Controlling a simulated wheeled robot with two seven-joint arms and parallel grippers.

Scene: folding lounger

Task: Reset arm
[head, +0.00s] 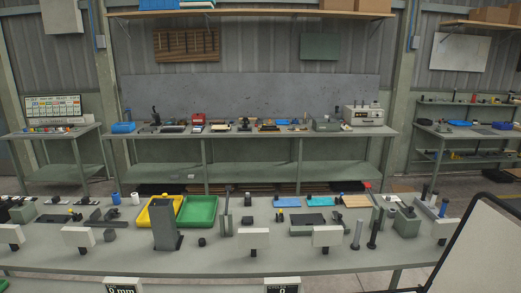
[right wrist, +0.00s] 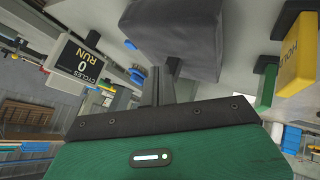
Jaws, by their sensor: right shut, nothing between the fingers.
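My right gripper (right wrist: 162,74) shows in the right wrist view as a green housing with a black edge strip and narrow grey fingers. The fingers are together with nothing between them. A large dark grey block (right wrist: 175,35) is just beyond the fingertips; I cannot tell whether they touch it. Neither gripper shows in the head view, and my left gripper is in no view.
The head view shows a long grey-green workbench (head: 220,262) crowded with small fixtures, a yellow tray (head: 147,218), a green tray (head: 198,211) and a dark upright post (head: 165,226). A pale dark-framed panel (head: 488,255) stands at lower right. A counter display (right wrist: 77,66) appears inverted.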

